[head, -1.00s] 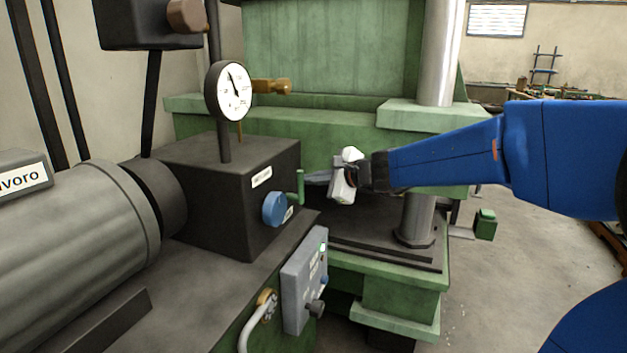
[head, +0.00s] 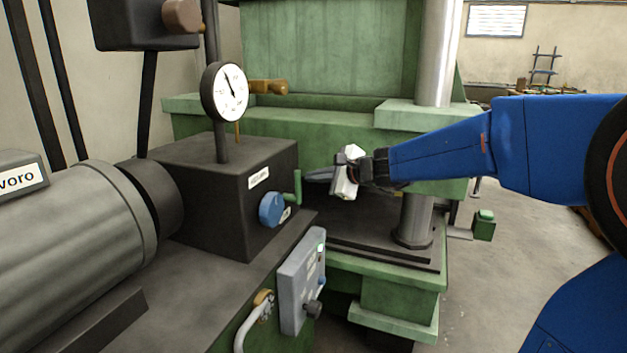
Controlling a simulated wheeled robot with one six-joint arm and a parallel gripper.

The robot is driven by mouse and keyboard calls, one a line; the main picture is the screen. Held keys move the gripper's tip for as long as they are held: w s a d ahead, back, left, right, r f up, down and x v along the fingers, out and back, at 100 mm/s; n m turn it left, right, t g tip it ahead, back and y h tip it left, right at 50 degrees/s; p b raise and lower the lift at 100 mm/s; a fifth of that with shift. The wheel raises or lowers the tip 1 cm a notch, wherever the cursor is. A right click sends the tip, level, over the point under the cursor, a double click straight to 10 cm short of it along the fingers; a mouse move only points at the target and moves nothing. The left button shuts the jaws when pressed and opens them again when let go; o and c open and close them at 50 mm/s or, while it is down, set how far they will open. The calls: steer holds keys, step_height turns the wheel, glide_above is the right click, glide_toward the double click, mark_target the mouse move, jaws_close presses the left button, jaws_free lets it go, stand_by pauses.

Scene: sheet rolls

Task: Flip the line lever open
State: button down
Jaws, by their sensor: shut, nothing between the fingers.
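A small upright green lever (head: 297,187) stands on the right side of the dark block, beside a blue round knob (head: 271,209). I cannot read the labels well enough to tell whether it is the line lever. My gripper (head: 308,176) reaches in from the right on the blue arm, with a white wrist body. Its grey fingers are shut and empty, and point left at the green lever's upper part. The tips are very close to the lever; I cannot tell whether they touch it.
A dark block (head: 215,185) carries a pressure gauge (head: 224,93) on a post. A grey control box (head: 302,280) and a brass fitting with a pale bent handle (head: 252,322) sit below. The green press (head: 320,125) stands behind my gripper. Free floor lies at the right.

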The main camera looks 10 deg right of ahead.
steer(key=s+d, duration=0.5)
steer(key=s, duration=0.3)
steer(key=shift+s, duration=0.2)
stand_by(0.3)
steer(key=s+a+f+n+g+h, duration=0.1)
steer(key=s+a+f+n+g, duration=0.1)
steer(key=s+f+n, duration=0.45)
steer(key=s+a+f+n+g, duration=0.1)
steer(key=s+a+n+g, duration=0.25)
steer(key=s, duration=0.65)
steer(key=s+d+f+n+h, duration=0.3)
steer(key=s+d+f+n, duration=0.1)
steer(key=s, duration=0.3)
steer(key=s+d+f+n+g+h, duration=0.1)
steer(key=s+d+f+n+h, duration=0.2)
steer(key=s, duration=0.5)
steer(key=d+f+n, duration=0.1)
steer(key=d+n, duration=0.1)
steer(key=shift+d+f+n, duration=0.2)
steer(key=shift+d+n, duration=0.05)
steer(key=shift+n, duration=0.05)
steer(key=shift+w+g, duration=0.1)
steer(key=shift+g, duration=0.15)
